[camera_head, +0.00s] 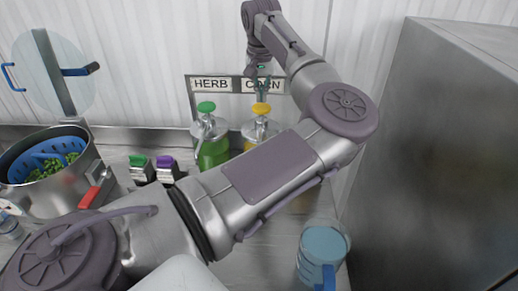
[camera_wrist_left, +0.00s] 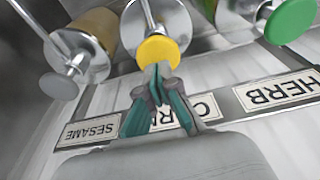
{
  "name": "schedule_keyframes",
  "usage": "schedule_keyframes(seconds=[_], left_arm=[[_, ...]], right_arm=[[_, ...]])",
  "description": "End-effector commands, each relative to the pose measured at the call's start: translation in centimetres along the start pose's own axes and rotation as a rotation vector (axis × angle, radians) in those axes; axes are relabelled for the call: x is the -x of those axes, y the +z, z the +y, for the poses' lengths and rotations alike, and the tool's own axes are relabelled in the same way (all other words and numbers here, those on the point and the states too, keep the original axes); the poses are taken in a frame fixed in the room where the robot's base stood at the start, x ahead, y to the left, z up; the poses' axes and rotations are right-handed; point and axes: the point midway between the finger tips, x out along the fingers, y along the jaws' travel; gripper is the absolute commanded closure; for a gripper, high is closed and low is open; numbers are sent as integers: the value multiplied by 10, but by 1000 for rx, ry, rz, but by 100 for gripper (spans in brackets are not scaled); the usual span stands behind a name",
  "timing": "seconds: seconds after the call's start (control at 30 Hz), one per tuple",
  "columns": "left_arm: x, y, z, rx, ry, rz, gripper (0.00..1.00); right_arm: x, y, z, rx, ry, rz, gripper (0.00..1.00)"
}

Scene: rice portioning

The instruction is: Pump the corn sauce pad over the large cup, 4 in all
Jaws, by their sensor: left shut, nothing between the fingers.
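The corn sauce dispenser has a yellow pump pad (camera_head: 262,108) and stands under the CORN sign (camera_head: 277,87). Its lower part is hidden behind my left arm. My left gripper (camera_head: 262,90) is shut and empty, pointing down right above the yellow pad. In the left wrist view the closed fingertips (camera_wrist_left: 158,72) are at the yellow pad (camera_wrist_left: 158,50); I cannot tell whether they touch. A clear bluish cup with a blue handle (camera_head: 322,245) stands at the lower right; I cannot tell if it is the large cup. My right gripper is not in view.
A herb dispenser with a green pad (camera_head: 206,107) stands left of the corn one. In the left wrist view a grey-topped dispenser (camera_wrist_left: 75,65) is by the SESAME sign (camera_wrist_left: 90,130). A steel pot (camera_head: 85,170) is at left, a metal cabinet (camera_head: 440,150) at right.

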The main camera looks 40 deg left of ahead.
Motion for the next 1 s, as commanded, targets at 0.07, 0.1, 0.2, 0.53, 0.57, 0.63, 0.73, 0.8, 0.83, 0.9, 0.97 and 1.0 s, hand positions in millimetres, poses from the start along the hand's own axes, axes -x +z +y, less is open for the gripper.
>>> schedule_keyframes(seconds=[0.07, 0.1, 0.2, 0.53, 0.57, 0.63, 0.73, 0.8, 0.83, 0.9, 0.97, 1.0], left_arm=[[0, 0, 0, 0, 0, 0, 100], [0, 0, 0, 0, 0, 1, 100], [0, 0, 0, 0, 0, 1, 100], [-10, 2, 0, 0, 0, 1, 100], [-11, 2, 0, 0, 0, 1, 100], [-14, 3, 0, 0, 0, 1, 100], [-17, 3, 0, 0, 0, 1, 100], [-19, 4, 0, 0, 0, 0, 100], [-20, 4, 0, 0, 0, 0, 100], [-23, 5, 0, 0, 0, 0, 100], [-25, 5, 0, 0, 0, 0, 100], [-26, 6, 0, 0, 0, -1, 100]], right_arm=[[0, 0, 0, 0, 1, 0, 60], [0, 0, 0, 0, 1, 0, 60], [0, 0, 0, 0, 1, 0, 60], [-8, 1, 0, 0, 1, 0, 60], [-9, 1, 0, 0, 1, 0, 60], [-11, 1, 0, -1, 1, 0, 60], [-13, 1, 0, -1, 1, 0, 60], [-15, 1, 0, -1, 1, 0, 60], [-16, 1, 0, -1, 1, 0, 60], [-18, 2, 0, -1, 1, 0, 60], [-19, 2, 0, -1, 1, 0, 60], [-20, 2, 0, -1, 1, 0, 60]])
